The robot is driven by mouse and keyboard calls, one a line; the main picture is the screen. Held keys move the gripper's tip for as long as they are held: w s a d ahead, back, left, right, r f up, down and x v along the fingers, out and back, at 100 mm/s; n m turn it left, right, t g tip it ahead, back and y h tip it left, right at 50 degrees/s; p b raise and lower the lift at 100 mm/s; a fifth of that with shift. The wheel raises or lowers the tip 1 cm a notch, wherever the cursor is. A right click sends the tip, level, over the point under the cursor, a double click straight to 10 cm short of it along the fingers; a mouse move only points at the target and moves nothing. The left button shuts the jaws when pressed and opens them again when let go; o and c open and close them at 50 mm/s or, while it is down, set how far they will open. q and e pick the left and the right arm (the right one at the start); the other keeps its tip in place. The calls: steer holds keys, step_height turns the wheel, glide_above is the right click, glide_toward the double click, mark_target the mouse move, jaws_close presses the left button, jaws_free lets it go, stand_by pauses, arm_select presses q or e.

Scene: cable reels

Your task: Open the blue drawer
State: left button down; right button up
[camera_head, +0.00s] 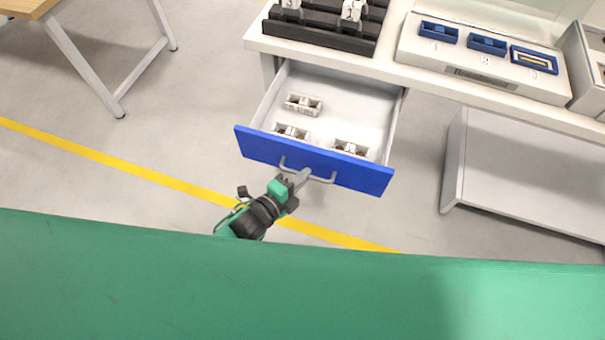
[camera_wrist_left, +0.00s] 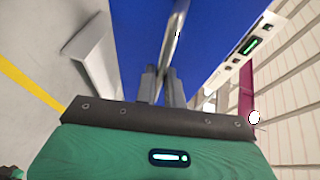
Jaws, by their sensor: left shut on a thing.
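The blue drawer (camera_head: 255,146) is pulled out from under the white workbench, and its grey interior shows. Several small white parts with dark centres (camera_head: 302,104) lie inside it. A grey bar handle (camera_head: 322,179) runs across its blue front. My left gripper (camera_head: 299,178) is at the handle, shut on it near its middle. In the left wrist view the two grey fingers (camera_wrist_left: 160,85) close around the handle bar (camera_wrist_left: 179,30) in front of the blue face. My right gripper is not in view.
The white workbench (camera_head: 400,72) carries a black rack (camera_head: 330,31) and a panel with blue sockets (camera_head: 480,62). A grey cabinet (camera_head: 525,175) stands at the right. A wooden-topped table (camera_head: 25,8) is at the upper left. The floor before the drawer is clear.

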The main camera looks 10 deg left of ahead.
arm_select(q)
steer(key=c, duration=1.5)
jaws_free()
steer(key=shift+s+a, duration=0.1)
